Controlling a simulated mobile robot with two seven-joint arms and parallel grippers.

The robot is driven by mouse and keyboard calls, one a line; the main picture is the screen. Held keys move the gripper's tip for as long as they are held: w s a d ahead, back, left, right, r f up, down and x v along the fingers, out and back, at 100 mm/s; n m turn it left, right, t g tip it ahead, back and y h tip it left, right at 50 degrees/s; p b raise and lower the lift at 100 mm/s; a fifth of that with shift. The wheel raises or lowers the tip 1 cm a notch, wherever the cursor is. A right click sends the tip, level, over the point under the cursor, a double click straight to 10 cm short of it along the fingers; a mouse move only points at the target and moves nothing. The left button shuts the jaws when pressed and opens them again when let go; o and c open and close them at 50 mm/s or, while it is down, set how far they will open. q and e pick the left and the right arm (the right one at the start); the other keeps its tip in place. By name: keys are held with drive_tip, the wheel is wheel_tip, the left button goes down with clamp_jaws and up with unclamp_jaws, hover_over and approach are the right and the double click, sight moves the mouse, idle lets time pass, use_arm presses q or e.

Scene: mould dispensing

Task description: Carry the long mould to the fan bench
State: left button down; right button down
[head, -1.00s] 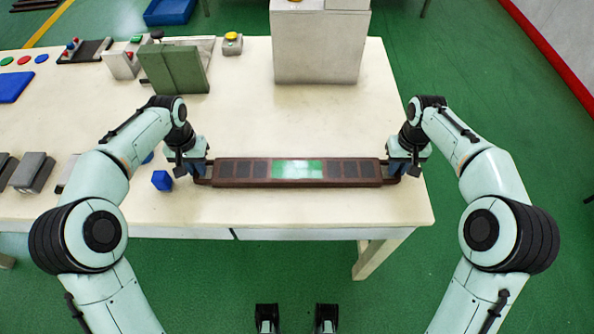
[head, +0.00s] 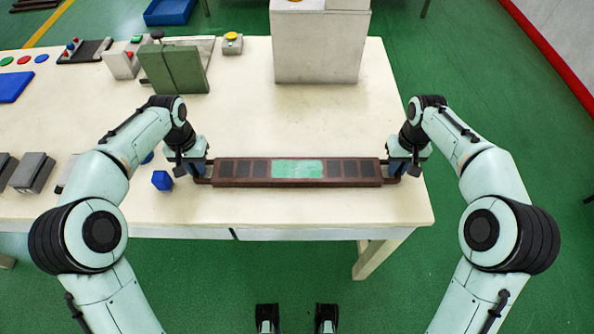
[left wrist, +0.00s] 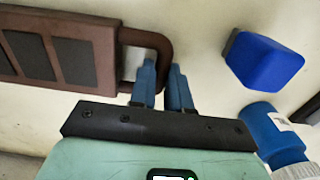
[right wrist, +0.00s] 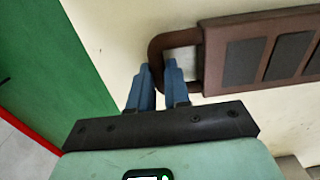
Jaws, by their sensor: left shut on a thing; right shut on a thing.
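The long mould (head: 230,172) is a dark brown bar with dark square cells and a pale green middle section. It lies lengthwise across the front of the cream table, with a loop handle at each end. I cannot tell whether it touches the table. My left gripper (head: 199,172) is shut on the left handle, which shows between the blue fingers in the left wrist view (left wrist: 163,75). My right gripper (head: 397,170) is shut on the right handle, also seen in the right wrist view (right wrist: 158,75). No fan is recognisable.
A blue block (head: 162,181) lies just left of my left gripper; a blue bottle with a white label (left wrist: 270,130) is near it. A grey-white box (head: 317,50) and a green upright block (head: 175,70) stand behind. The table (head: 290,120) between mould and box is clear.

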use_arm(q)
drive_tip(key=shift+r, duration=0.2)
use_arm(e)
drive_tip(key=shift+r, duration=0.25)
